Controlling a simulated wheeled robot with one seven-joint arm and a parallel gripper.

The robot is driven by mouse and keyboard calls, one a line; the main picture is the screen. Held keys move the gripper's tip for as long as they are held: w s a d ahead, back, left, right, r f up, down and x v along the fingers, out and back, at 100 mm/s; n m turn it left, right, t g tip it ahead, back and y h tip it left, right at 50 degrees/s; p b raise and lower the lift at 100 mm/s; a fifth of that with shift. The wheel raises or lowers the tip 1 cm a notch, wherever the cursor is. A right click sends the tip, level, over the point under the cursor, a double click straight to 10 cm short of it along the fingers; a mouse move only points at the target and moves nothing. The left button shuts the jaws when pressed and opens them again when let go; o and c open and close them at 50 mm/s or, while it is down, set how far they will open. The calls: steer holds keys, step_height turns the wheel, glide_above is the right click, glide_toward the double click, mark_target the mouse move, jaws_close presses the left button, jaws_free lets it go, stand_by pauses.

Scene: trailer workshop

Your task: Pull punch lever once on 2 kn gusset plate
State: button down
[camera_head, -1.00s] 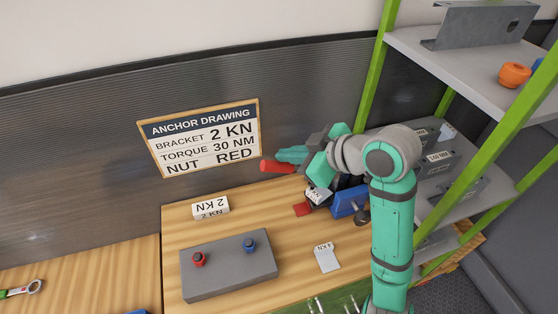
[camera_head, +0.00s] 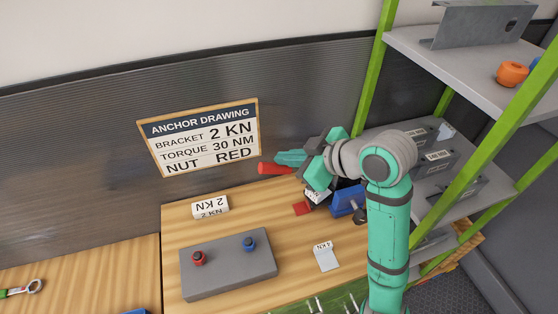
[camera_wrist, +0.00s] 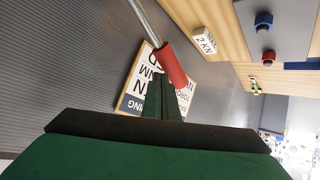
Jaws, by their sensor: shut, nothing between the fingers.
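The punch lever's red grip (camera_head: 275,168) juts left from the punch area at the back of the bench. In the wrist view the red grip (camera_wrist: 171,65) sits on a metal rod (camera_wrist: 145,22). My gripper (camera_head: 287,157) is shut and empty just above the grip. In the wrist view my shut fingers (camera_wrist: 165,92) overlap the grip's end; I cannot tell whether they touch it. A labelled plate (camera_head: 318,196) shows under my wrist, its label partly hidden. The punch body is mostly hidden by my arm.
A 2 KN block (camera_head: 210,207) stands by the back wall. A grey block (camera_head: 228,270) carries a red and a blue nut. A small labelled tag (camera_head: 326,256) and a blue item (camera_head: 347,201) lie right. Green shelving (camera_head: 470,70) bounds the right.

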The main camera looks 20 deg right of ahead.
mark_target(278, 172)
steer(key=shift+w+a+f, duration=0.15)
steer(key=shift+a+f, duration=0.05)
steer(key=shift+f, duration=0.25)
stand_by(0.5)
steer(key=shift+a+f, duration=0.2)
steer(key=shift+f, duration=0.45)
stand_by(0.7)
steer(key=shift+s+a+f, duration=0.2)
steer(key=shift+a+f, duration=0.05)
steer(key=shift+a, duration=0.05)
stand_by(0.3)
steer(key=shift+w+a+f, duration=0.1)
steer(key=shift+f, duration=0.45)
stand_by(0.6)
steer(key=shift+a+f, duration=0.25)
steer(key=shift+a+f, duration=0.1)
steer(key=shift+f, duration=0.45)
stand_by(0.8)
steer(key=shift+a+f, duration=0.15)
steer(key=shift+a, duration=0.05)
stand_by(0.3)
steer(key=shift+d, duration=0.15)
stand_by(0.4)
